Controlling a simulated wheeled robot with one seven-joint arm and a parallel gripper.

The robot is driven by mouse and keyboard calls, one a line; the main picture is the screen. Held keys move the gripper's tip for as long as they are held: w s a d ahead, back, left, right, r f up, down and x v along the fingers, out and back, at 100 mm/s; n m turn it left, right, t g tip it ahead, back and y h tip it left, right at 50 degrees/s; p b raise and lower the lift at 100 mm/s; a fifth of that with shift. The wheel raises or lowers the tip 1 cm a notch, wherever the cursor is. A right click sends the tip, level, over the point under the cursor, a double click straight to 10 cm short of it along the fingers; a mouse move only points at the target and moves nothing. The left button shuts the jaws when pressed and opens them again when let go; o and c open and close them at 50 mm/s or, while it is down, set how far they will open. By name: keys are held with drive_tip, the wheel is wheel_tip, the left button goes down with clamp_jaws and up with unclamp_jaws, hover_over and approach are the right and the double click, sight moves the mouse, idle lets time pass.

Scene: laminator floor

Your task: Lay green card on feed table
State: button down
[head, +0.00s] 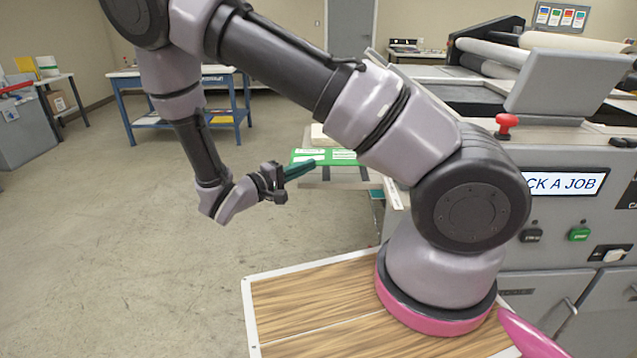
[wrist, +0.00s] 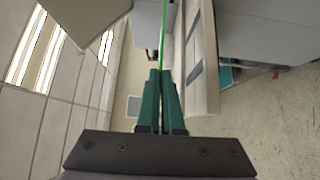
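The green card (head: 322,156), with white printed panels, is flat and roughly level in the head view. In the wrist view the green card (wrist: 165,38) shows edge-on as a thin green line running out from the fingertips. My gripper (head: 300,170) has teal fingers close together on the card's near edge. The fingers also show in the wrist view (wrist: 160,75), nearly touching. The feed table (head: 342,185), a pale slatted surface at the machine's left end, lies below the card. The wrist view shows a gap between card and table (wrist: 196,55). My arm hides part of the table.
The grey laminator (head: 560,230) stands on the right, with rollers (head: 500,52), a red knob (head: 507,123) and a screen (head: 566,184) reading "CK A JOB". A blue workbench (head: 180,92) stands behind. The floor at left is open.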

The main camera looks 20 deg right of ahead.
sight(305, 188)
drive_tip(key=shift+d+f, duration=0.15)
drive_tip(key=shift+f, duration=3)
drive_tip(key=shift+f, duration=0.1)
drive_tip(key=c, duration=1.1)
unclamp_jaws()
drive_tip(key=shift+o, duration=0.2)
drive_tip(key=shift+a, duration=0.3)
drive_tip(key=v, duration=1.1)
drive_tip(key=shift+a, duration=0.2)
